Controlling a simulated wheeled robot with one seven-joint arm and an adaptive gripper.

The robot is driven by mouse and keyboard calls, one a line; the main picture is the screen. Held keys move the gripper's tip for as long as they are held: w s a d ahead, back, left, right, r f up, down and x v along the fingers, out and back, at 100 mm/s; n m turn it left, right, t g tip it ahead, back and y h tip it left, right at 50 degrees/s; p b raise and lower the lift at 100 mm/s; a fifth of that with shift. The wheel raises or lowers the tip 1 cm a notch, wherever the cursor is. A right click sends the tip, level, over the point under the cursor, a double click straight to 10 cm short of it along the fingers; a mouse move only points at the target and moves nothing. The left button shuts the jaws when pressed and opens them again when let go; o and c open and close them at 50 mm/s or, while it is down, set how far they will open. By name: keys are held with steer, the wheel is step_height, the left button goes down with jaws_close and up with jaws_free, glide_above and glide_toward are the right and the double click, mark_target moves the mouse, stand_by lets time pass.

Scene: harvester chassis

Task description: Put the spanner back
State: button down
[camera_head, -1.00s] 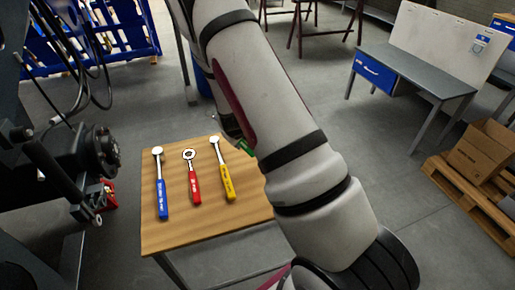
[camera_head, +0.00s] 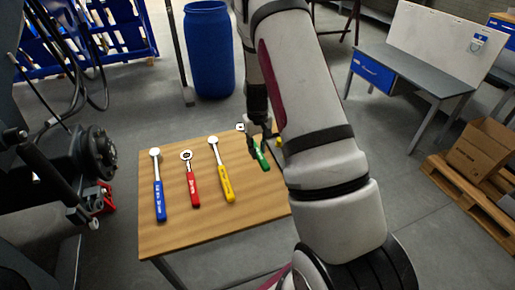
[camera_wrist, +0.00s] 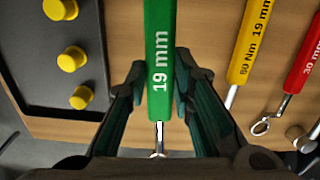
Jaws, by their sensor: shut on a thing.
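The green-handled spanner (camera_head: 261,156) is at the right of the wooden table, to the right of the yellow tool. My gripper (camera_head: 257,138) is at it, partly hidden by my arm. In the wrist view, the two fingers of my gripper (camera_wrist: 158,82) are shut on the green handle (camera_wrist: 159,45), marked 19 mm. Its thin shaft runs down toward the palm, and its head is hidden there. In the head view its pale head shows at the table's back edge. I cannot tell whether the spanner touches the tabletop.
On the wooden table (camera_head: 190,235) lie a blue tool (camera_head: 159,200), a red tool (camera_head: 193,188) and a yellow tool (camera_head: 226,184), side by side. A dark tray (camera_wrist: 70,100) with yellow knobs is beside the spanner. A blue barrel (camera_head: 209,50) stands behind the table.

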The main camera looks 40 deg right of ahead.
steer(key=shift+r, duration=0.2)
steer(key=shift+f+b, duration=1.4)
steer(key=shift+f, duration=2.65)
steer(key=c, duration=1.3)
jaws_free()
step_height(320, 180, up, 12)
